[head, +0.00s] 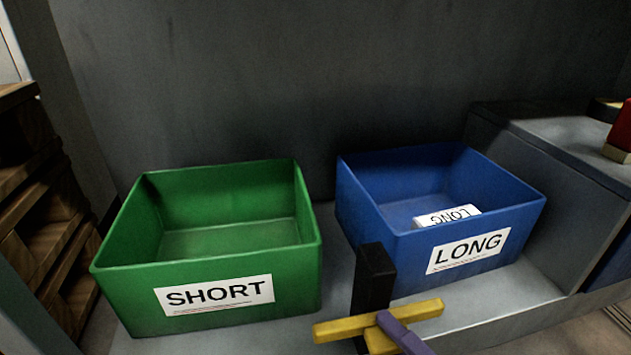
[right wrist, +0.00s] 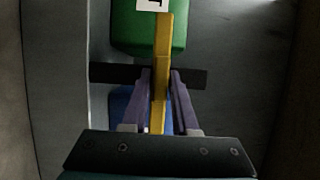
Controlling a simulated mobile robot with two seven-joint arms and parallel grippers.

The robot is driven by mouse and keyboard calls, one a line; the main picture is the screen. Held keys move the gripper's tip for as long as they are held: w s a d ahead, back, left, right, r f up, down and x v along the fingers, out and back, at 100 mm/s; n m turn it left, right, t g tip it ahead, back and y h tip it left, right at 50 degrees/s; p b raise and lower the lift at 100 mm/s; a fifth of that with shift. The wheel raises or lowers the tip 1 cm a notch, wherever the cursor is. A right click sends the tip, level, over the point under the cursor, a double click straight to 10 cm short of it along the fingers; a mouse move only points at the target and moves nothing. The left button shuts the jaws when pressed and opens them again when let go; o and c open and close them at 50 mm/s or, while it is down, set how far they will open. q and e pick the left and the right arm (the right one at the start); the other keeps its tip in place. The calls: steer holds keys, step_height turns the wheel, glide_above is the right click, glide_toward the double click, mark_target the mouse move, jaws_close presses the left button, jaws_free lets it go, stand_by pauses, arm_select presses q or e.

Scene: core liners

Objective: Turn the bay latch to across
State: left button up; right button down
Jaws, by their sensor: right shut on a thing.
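The bay latch is a yellow bar (head: 338,329) at the bottom of the head view, lying roughly sideways in front of a dark upright post (head: 374,278). My right gripper (head: 397,328), with purple fingers, is shut on the bar. In the right wrist view the yellow latch bar (right wrist: 162,50) runs lengthwise between the two purple fingers (right wrist: 160,85), and a dark bar (right wrist: 108,73) crosses behind it. The fingers hide part of the latch's middle. My left gripper is not in view.
A green bin (head: 125,293) labelled SHORT looks empty.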

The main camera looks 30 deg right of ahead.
steer(key=c, duration=0.8)
jaws_free()
steer(key=shift+a, duration=0.15)
steer(key=shift+s, duration=0.25)
steer(key=s+d+p, duration=0.1)
steer(key=s, duration=0.8)
steer(key=shift+s+d, duration=0.15)
steer(key=shift+d, duration=0.15)
